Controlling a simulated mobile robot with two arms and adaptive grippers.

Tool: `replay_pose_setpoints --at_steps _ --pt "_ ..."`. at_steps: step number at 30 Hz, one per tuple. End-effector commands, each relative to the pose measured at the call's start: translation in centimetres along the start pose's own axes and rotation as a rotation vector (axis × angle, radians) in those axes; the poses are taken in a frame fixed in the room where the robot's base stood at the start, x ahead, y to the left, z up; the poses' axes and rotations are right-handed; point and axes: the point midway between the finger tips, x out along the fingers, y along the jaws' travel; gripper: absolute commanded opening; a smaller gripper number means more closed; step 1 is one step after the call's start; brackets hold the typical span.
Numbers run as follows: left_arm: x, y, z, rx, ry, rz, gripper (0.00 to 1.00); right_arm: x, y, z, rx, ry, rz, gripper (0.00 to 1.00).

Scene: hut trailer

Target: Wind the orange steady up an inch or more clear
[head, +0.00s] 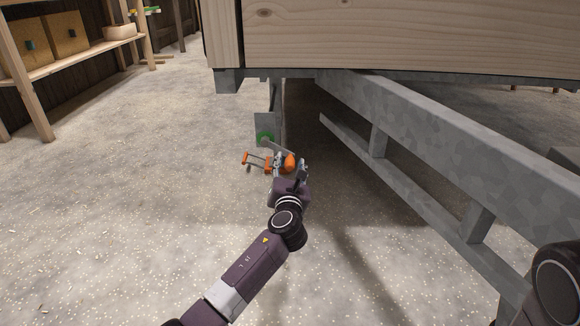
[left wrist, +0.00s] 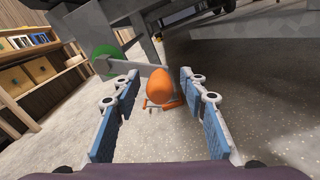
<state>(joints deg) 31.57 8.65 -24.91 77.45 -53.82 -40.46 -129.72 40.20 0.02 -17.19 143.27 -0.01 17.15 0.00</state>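Beneath the front corner of the trailer, the orange steady (head: 255,159) shows as a small orange frame low near the floor. A rounded orange knob (left wrist: 156,80) is in the left wrist view, with a grey crank arm (left wrist: 140,67) running from it to a green disc (left wrist: 106,51). The green disc also shows in the head view (head: 265,138). My left gripper (head: 290,165) is beside the orange parts. Its blue-padded fingers are open, one each side of the knob, with gaps visible. The steady's foot and its contact with the floor are not clear. My right gripper is out of view.
The wooden trailer body (head: 410,35) overhangs the grey steel chassis rail (head: 400,145), close to the right of my left gripper. Wooden shelves (head: 75,62) with boxes stand at the far left. The speckled floor (head: 120,200) at left is clear.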

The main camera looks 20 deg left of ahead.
Motion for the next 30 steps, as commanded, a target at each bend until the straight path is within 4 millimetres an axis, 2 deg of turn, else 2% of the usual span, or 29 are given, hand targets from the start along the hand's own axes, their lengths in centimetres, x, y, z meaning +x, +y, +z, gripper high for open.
replay_pose_setpoints --at_steps 3,13,23,29,30 --pt "0.0 0.0 0.0 -0.001 0.000 0.000 0.37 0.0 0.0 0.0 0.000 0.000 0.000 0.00" --pt "0.0 0.0 0.0 -0.001 0.000 0.000 0.01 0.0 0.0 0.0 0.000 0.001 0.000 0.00" --pt "0.0 0.0 0.0 -0.004 0.000 -0.001 0.00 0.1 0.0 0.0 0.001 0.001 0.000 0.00" --pt "0.2 0.9 0.3 -0.043 0.001 0.001 0.00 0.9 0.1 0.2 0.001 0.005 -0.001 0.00" --pt "0.3 1.3 0.3 -0.059 0.001 0.001 0.00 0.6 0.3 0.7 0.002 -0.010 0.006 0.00"
